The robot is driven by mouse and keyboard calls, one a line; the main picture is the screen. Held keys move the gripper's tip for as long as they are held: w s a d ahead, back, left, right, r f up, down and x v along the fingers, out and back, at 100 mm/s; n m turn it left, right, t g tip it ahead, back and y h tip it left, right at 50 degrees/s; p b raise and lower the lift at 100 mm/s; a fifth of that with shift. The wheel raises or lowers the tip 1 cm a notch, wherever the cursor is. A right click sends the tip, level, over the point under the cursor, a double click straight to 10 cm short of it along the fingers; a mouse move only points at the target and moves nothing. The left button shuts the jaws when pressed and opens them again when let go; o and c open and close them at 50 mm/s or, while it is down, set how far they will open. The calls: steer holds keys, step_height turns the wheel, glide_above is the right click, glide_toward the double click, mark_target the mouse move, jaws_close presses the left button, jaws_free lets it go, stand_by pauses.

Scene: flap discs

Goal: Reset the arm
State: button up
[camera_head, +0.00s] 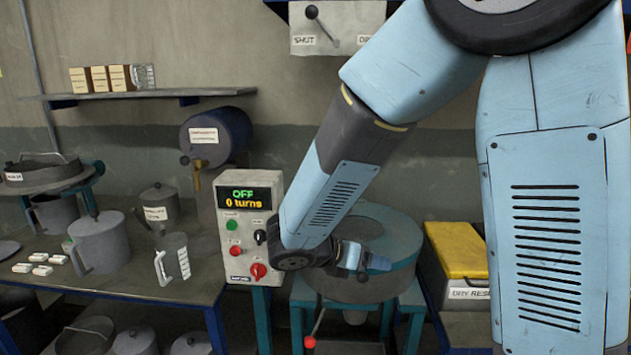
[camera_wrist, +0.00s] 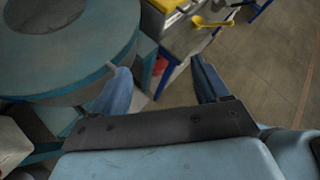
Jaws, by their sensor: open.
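My arm comes in from the upper right of the head view and bends down to the left. My gripper (camera_head: 368,268) shows small and partly hidden by the arm's wrist, in front of the round blue-grey machine (camera_head: 395,240). In the wrist view my gripper (camera_wrist: 165,92) has two blue fingers spread wide apart with nothing between them. The round machine's rim (camera_wrist: 118,62) lies at the upper left there, close by the left finger. I cannot tell whether they touch.
A control box (camera_head: 247,240) reading "OFF, 0 turns" stands just left of my wrist. A bench (camera_head: 130,290) with jugs is at left. A yellow-lidded bin (camera_head: 456,250) stands right of the machine. Open floor (camera_wrist: 270,75) shows at right in the wrist view.

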steer(key=s+d+r+m+g+y, duration=0.5)
steer(key=s+d+m, duration=0.3)
steer(key=d+m, duration=0.45)
steer(key=s+r+m+t+y, duration=0.4)
steer(key=s+r+m, duration=0.3)
steer(key=m, duration=0.9)
steer(key=shift+s+r+t+y, duration=0.35)
steer(key=shift+r+y, duration=0.25)
steer(key=shift+r, duration=0.4)
steer(key=shift+d, duration=0.1)
